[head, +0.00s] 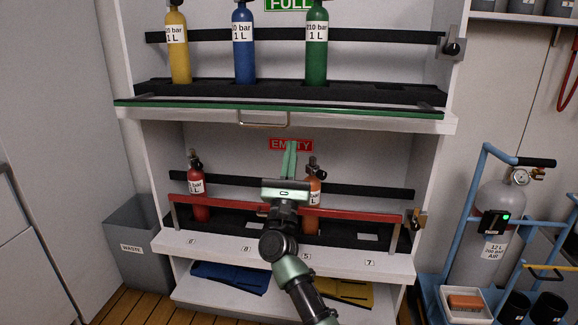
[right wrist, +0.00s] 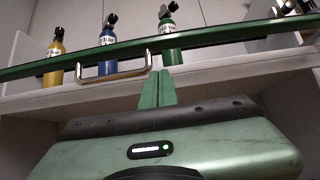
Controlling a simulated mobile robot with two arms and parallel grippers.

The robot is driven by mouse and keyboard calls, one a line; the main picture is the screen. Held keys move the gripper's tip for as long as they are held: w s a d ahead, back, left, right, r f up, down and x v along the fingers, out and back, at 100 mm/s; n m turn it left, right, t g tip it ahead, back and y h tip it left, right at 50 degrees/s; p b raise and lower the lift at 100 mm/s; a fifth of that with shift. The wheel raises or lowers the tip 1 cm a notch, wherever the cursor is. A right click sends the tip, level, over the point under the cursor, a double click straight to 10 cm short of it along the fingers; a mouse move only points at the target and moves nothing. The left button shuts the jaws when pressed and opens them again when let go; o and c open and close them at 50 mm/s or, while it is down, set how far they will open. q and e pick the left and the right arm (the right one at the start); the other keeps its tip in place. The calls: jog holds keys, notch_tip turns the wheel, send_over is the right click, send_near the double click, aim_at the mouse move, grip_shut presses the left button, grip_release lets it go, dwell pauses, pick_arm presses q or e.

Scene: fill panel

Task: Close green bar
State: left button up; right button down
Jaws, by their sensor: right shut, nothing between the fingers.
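The green bar (head: 330,108) lies low along the front edge of the upper shelf, below the cylinders. Its metal handle (head: 263,124) hangs at the shelf front. A latch (head: 453,48) sits higher on the right post, apart from the bar. My right gripper (head: 290,146) is shut and empty, pointing up just below the shelf edge and right of the handle. In the right wrist view, the fingertips (right wrist: 158,76) are beneath the green bar (right wrist: 210,38), close to the right end of the handle (right wrist: 112,74). My left gripper is not in view.
Yellow (head: 177,50), blue (head: 243,45) and green (head: 316,45) cylinders stand on the upper shelf. Below, a raised red bar (head: 350,215) fronts red (head: 197,190) and orange (head: 313,195) cylinders. A waste bin (head: 140,240) stands left, a blue trolley (head: 440,285) right.

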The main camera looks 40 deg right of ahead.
aim_at(295, 111)
jog(key=r, duration=0.2)
jog(key=w+d+r, duration=0.1)
jog(key=r, duration=0.1)
jog(key=r+p, duration=0.1)
jog(key=r, duration=0.1)
jog(key=shift+w+d, duration=0.25)
jog(key=shift+d, duration=0.1)
